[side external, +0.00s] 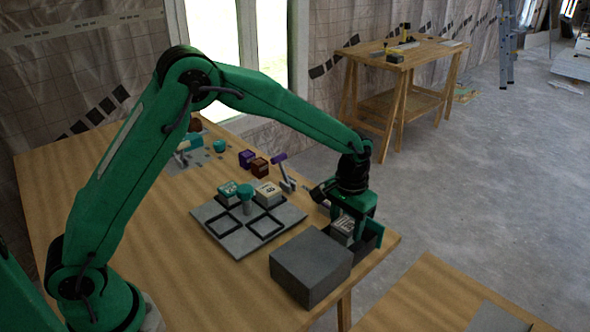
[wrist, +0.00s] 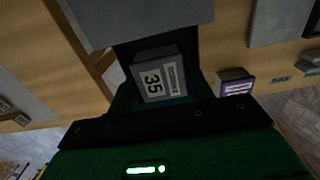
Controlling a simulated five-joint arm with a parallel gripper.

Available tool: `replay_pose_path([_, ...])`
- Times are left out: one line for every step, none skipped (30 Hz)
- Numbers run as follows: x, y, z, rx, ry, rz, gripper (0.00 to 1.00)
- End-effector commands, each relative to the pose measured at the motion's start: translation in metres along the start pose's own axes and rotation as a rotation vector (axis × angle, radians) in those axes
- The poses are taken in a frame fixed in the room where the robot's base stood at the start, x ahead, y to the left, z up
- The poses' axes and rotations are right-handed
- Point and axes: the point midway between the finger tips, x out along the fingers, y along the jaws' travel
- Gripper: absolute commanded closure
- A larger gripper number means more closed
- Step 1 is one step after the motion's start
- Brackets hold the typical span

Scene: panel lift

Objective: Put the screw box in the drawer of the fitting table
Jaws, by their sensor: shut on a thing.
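A small grey box (wrist: 160,78) with a white label reading 35 sits between my gripper's dark green fingers in the wrist view. In the side view my gripper (side external: 352,226) is shut on this box (side external: 342,229), low at the right edge of the wooden table. I cannot read its label as screws. A plain grey block (side external: 310,268) stands on the table just in front of my gripper; its edge also shows at the top of the wrist view (wrist: 140,20). I see no open drawer and cannot tell whether this block holds one.
A grey tray (side external: 232,240) with square recesses lies left of my gripper, with a teal-topped peg (side external: 246,198), a teal box (side external: 228,191) and a cream box (side external: 268,192). A purple-handled lever (side external: 283,170) stands behind. The table's near left (side external: 190,285) is clear.

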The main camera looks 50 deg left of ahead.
Motion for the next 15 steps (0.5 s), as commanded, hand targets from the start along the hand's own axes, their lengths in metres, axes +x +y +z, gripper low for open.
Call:
replay_pose_path([0.000,0.000,0.000,0.000,0.001,0.000,0.79])
replay_pose_path([0.000,0.000,0.000,0.000,0.001,0.000,0.79])
replay_pose_path([0.002,0.000,0.000,0.000,0.000,0.000,0.79])
replay_pose_path([0.004,0.000,0.000,0.000,-0.001,0.000,0.79])
replay_pose_path([0.006,0.000,0.000,0.000,-0.001,0.000,0.79])
replay_pose_path([0.009,0.000,0.000,0.000,-0.001,0.000,0.79])
replay_pose_path([0.013,0.000,0.001,0.000,-0.002,0.000,0.79])
replay_pose_path([0.016,0.000,0.001,0.000,-0.002,-0.001,0.79])
replay_pose_path([0.021,0.000,0.001,0.000,-0.003,-0.001,0.79])
replay_pose_path([0.024,0.000,0.001,0.000,-0.003,-0.001,0.79])
replay_pose_path([0.027,0.000,0.000,0.000,-0.002,0.000,0.79])
replay_pose_path([0.031,0.000,0.001,0.000,-0.002,-0.001,0.79])
replay_pose_path([0.034,0.000,0.001,0.000,-0.002,-0.001,0.79])
replay_pose_path([0.035,0.000,0.001,0.000,-0.002,0.000,0.79])
replay_pose_path([0.036,0.000,0.000,0.000,-0.001,0.000,0.79])
